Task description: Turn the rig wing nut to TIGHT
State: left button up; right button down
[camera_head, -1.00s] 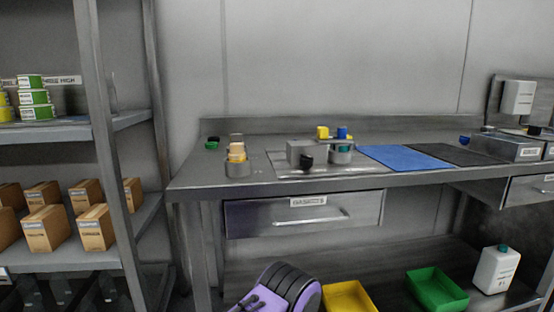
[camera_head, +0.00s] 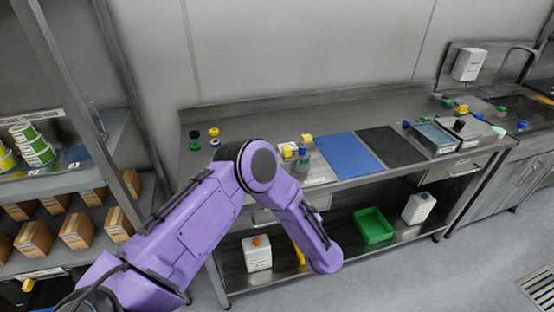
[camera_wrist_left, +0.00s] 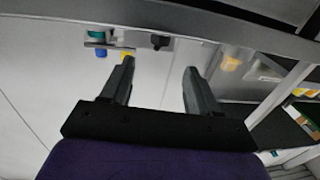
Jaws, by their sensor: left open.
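The rig on the bench is mostly hidden behind my left arm in the head view. My left gripper (camera_wrist_left: 157,84) is open and empty, apart from these parts. It is out of sight in the head view. My right gripper is not in view.
The steel bench carries a blue mat (camera_head: 348,155), a black mat (camera_head: 398,146) and a metal tray (camera_head: 435,137). Several small coloured pieces sit at its left end. A shelf with cartons (camera_head: 77,230) stands left. A green bin (camera_head: 373,226) and a white jug (camera_head: 258,254) are below.

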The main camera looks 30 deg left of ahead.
pick_arm(q)
jog(key=p+x, duration=0.2)
jog(key=x, duration=0.8)
jog(key=shift+a+r, duration=0.1)
jog(key=shift+w+a, duration=0.2)
jog(key=shift+c, duration=0.2)
